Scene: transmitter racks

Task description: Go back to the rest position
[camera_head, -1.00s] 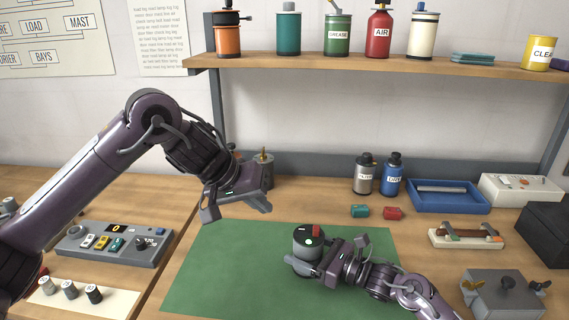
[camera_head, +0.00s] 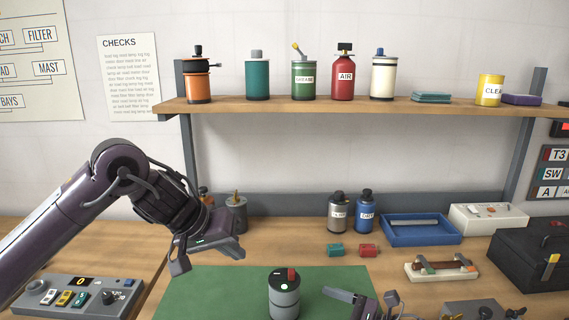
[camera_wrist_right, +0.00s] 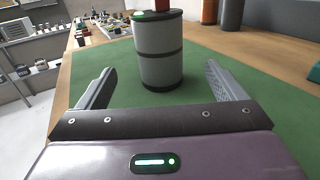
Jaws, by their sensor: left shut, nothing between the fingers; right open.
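My left gripper (camera_head: 209,258) hangs at the left of the head view, above the bench near the left edge of the green mat (camera_head: 215,290). It is shut and empty. My right gripper (camera_head: 352,305) is low in the head view, to the right of a grey cylinder (camera_head: 284,298) with a red part on top. In the right wrist view the cylinder (camera_wrist_right: 160,55) stands upright on the mat, beyond the open fingers of the right gripper (camera_wrist_right: 160,88). Nothing is between those fingertips. Much of the right arm is out of the head view.
A control box (camera_head: 75,298) is at the left. Behind the mat stand a grey can (camera_head: 338,212), a blue can (camera_head: 365,210) and a blue tray (camera_head: 420,241). A black case (camera_head: 530,262) is at the right. A shelf (camera_head: 330,106) with several containers runs above.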

